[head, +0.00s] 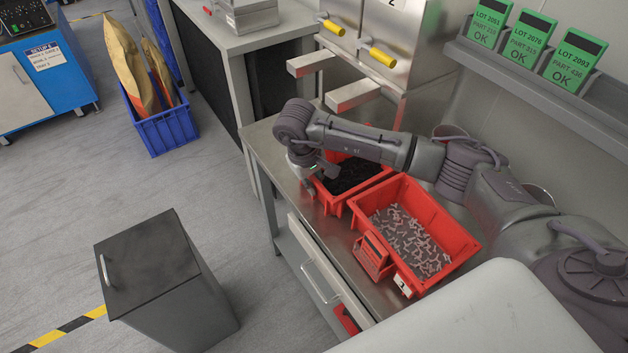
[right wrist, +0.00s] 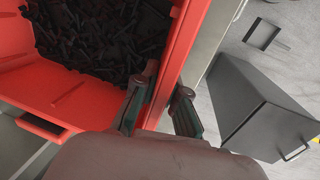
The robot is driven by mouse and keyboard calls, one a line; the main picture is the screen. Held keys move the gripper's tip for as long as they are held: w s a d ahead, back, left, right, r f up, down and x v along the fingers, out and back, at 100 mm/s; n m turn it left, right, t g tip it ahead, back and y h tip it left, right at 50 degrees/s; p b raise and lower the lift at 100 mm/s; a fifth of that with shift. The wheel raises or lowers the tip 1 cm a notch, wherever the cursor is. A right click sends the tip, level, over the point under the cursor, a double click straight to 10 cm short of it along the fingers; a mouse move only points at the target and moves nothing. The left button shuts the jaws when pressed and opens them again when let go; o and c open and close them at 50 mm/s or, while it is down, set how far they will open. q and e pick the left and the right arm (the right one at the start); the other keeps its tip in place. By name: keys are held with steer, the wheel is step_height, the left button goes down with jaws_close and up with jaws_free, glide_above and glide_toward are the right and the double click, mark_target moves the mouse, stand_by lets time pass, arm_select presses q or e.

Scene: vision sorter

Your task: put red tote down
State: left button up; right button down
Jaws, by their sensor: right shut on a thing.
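A red tote (head: 334,205) filled with dark parts is at the steel bench, left of a second red tote (head: 455,235) that holds pale small parts. My right gripper (head: 309,186) is at the left wall of the dark-parts tote. In the right wrist view the fingers (right wrist: 161,108) are on either side of the red tote's wall (right wrist: 184,45), shut on it. The tote looks level; I cannot tell whether its base touches the bench. Part of it is hidden under my right arm. My left gripper is not in view.
The steel bench (head: 262,150) has a drawer (head: 318,262) below its front edge. A dark grey cabinet (head: 165,270) stands on the floor. A blue crate (head: 165,128) holds paper sacks. Steel dispensers stand behind.

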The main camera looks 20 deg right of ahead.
steer(key=shift+r, duration=0.1)
steer(key=c, duration=1.7)
jaws_free()
steer(key=o, duration=0.5)
steer(key=shift+s, duration=0.1)
